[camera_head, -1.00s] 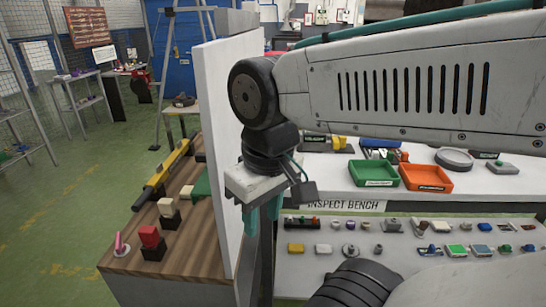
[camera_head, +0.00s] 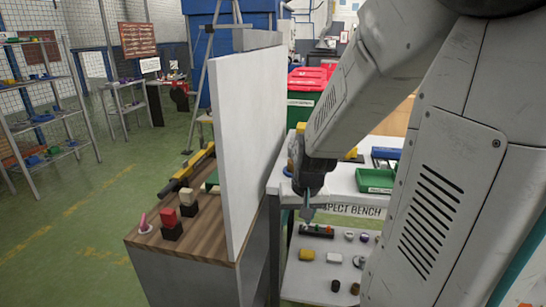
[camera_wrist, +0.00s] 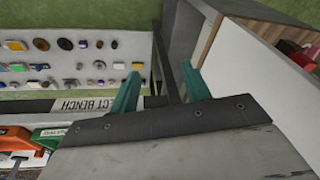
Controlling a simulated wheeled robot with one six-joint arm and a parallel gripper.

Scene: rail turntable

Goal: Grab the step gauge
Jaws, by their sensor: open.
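I cannot pick out the step gauge for certain. A long yellow bar with dark parts (camera_head: 187,169) lies on the wood-topped bench, left of the white upright panel. A dark bar with small coloured knobs (camera_head: 316,231) lies on the lower shelf of the inspect bench. Either is too small to identify. My gripper (camera_head: 309,213) hangs on the right side of the panel, in front of the inspect bench, above the lower shelf. In the wrist view its teal fingers (camera_wrist: 160,88) are apart with nothing between them.
The white panel (camera_head: 245,135) stands between my gripper and the wood-topped bench (camera_head: 205,235). Red and cream blocks on dark bases stand there. The inspect bench (camera_head: 343,186) carries a green tray (camera_head: 375,181). Its lower shelf (camera_wrist: 75,48) holds several small parts.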

